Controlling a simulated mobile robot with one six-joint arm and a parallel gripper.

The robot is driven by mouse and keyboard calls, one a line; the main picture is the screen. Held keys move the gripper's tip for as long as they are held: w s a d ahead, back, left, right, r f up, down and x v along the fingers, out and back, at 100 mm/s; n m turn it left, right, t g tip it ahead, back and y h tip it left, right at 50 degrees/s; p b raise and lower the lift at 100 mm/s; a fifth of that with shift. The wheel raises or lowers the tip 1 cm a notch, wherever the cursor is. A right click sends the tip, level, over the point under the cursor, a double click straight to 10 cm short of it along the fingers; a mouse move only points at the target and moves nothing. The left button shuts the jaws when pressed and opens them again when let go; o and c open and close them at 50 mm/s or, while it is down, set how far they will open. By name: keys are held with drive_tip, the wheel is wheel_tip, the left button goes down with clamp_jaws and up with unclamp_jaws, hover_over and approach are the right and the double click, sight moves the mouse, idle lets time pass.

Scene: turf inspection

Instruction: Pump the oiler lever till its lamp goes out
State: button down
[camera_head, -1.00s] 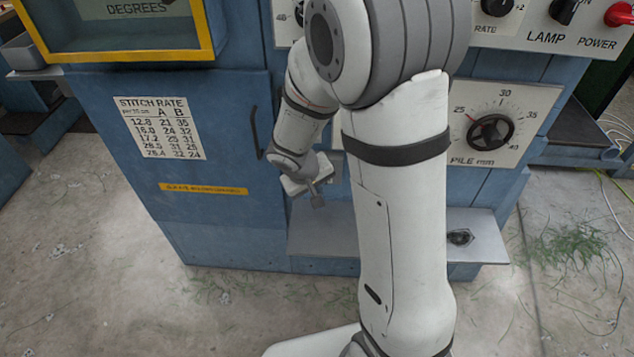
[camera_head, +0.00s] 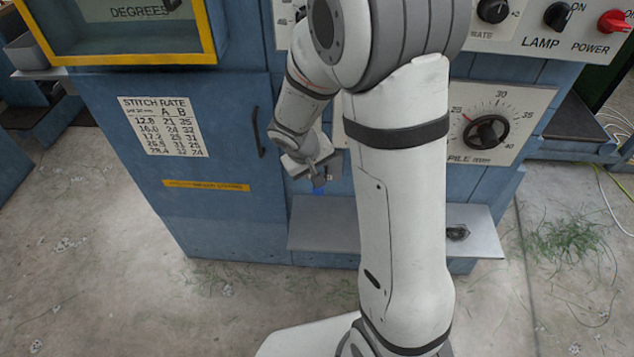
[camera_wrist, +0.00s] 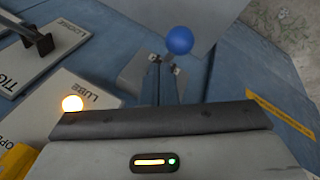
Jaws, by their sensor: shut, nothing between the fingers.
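The oiler lever's blue ball knob (camera_wrist: 180,40) shows in the wrist view just beyond my fingertips. A small patch of the blue knob (camera_head: 320,191) shows below my gripper in the head view. My gripper (camera_wrist: 165,66) is shut and empty, its tips close to the knob; I cannot tell whether they touch it. My gripper (camera_head: 319,179) is in front of the blue cabinet, above the grey ledge. An orange lamp (camera_wrist: 72,103) glows on the plate marked LUBE (camera_wrist: 95,97). Most of the lever's arm is hidden.
A grey ledge (camera_head: 470,233) juts out low from the blue cabinet (camera_head: 225,225). A dark door handle (camera_head: 257,132) is left of my gripper. A pile dial (camera_head: 487,132) and red power knob (camera_head: 613,21) are to the right. The floor in front is mostly clear.

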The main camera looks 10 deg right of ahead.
drive_tip(key=shift+w+d+r+p, duration=0.1)
drive_tip(key=shift+w+r+p, duration=0.25)
drive_tip(key=shift+r+p, duration=0.35)
drive_tip(key=shift+w+d+r+p, duration=0.1)
drive_tip(key=shift+w+r+p, duration=0.3)
drive_tip(key=shift+r, duration=0.4)
drive_tip(key=shift+w+d+r+p, duration=0.1)
drive_tip(key=shift+w+r+p, duration=0.15)
drive_tip(key=shift+r+p, duration=0.45)
drive_tip(key=s+r+m+y, duration=0.1)
drive_tip(key=s+r, duration=0.6)
drive_tip(key=s, duration=0.3)
drive_tip(key=s+r+m+y, duration=0.1)
drive_tip(key=s+r+y, duration=0.1)
drive_tip(key=s+r, duration=0.5)
drive_tip(key=s, duration=0.4)
drive_tip(key=shift+y, duration=0.3)
drive_tip(key=shift+d, duration=0.1)
idle(0.5)
